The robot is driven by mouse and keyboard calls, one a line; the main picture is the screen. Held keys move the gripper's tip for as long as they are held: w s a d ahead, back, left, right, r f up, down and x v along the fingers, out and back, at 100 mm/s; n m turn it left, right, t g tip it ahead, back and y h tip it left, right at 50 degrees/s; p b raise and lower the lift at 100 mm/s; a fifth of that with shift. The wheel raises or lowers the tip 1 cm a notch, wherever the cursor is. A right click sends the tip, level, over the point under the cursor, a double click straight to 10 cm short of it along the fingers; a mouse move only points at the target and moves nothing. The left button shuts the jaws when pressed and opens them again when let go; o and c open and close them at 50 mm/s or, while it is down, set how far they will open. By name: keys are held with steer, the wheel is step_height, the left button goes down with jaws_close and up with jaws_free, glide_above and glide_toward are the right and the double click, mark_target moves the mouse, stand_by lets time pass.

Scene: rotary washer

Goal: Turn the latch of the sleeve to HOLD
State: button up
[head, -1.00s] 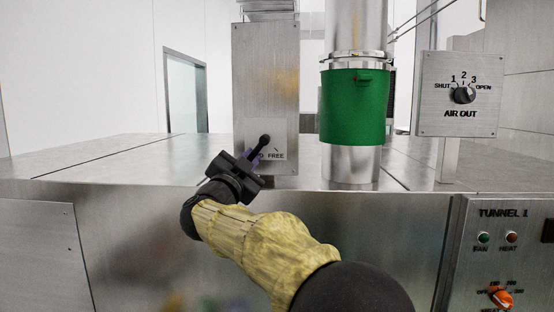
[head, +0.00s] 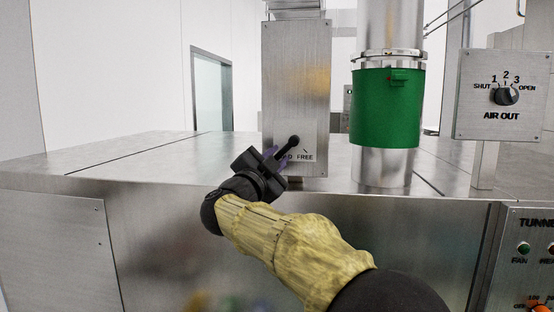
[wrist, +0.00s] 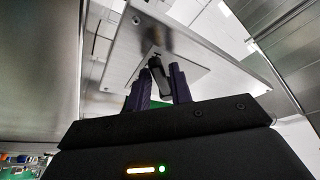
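The latch is a dark lever with a black ball knob (head: 293,141), on a light label plate (head: 308,136) low on a steel column. The plate reads FREE at right; the word to its left is mostly hidden by my gripper. The lever tilts up and right, its knob above and just left of FREE. My gripper (head: 276,158) is at the lever. In the wrist view, its purple fingers (wrist: 159,82) stand apart with the dark lever (wrist: 158,73) between them; firm contact cannot be told. The green sleeve (head: 386,110) is around the steel pipe at right.
An AIR OUT box (head: 502,95) with a rotary knob stands at right. A control panel (head: 530,235) with lamps is at lower right. The flat steel machine top (head: 150,158) left of the column is clear.

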steer(key=shift+o, duration=0.9)
steer(key=shift+s+a+f+b, duration=0.25)
steer(key=shift+s+b, duration=0.05)
steer(key=shift+s, duration=0.15)
steer(key=b+v, duration=0.5)
steer(key=v, duration=1.1)
steer(key=shift+s+b, duration=0.2)
steer(key=shift+b, duration=0.15)
